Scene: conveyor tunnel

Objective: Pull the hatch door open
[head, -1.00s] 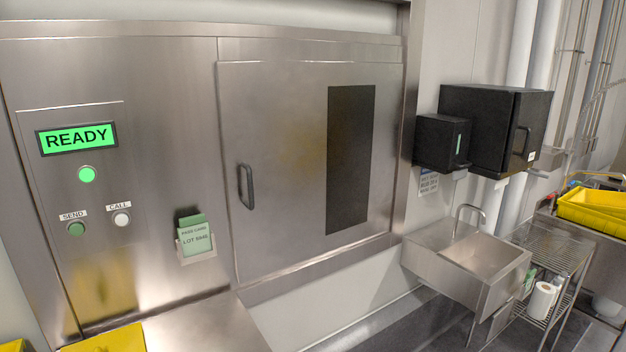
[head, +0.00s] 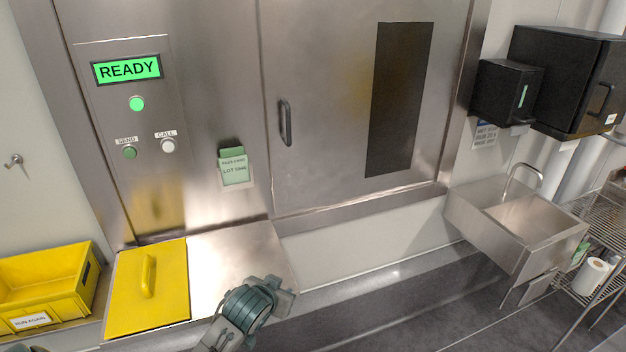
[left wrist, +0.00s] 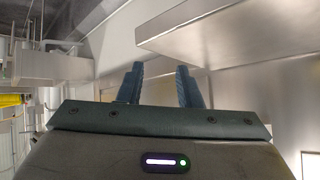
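The hatch door (head: 330,110) is a flat stainless steel panel, closed flush in its frame. Its dark vertical handle (head: 286,122) is near the door's left edge, and a dark window (head: 402,98) is set in its right half. Part of one of my arms shows at the bottom of the head view, below and apart from the handle. In the left wrist view my left gripper (left wrist: 159,88) has its two dark fingers apart with nothing between them. Neither the door nor its handle can be made out clearly there. My right gripper is not in view.
A steel counter (head: 245,256) below the panel holds a yellow lid-like board (head: 170,302) with a handle. A yellow bin (head: 40,290) stands left. A card holder (head: 235,168) sits left of the door. A sink (head: 510,225) and black boxes (head: 575,80) are right.

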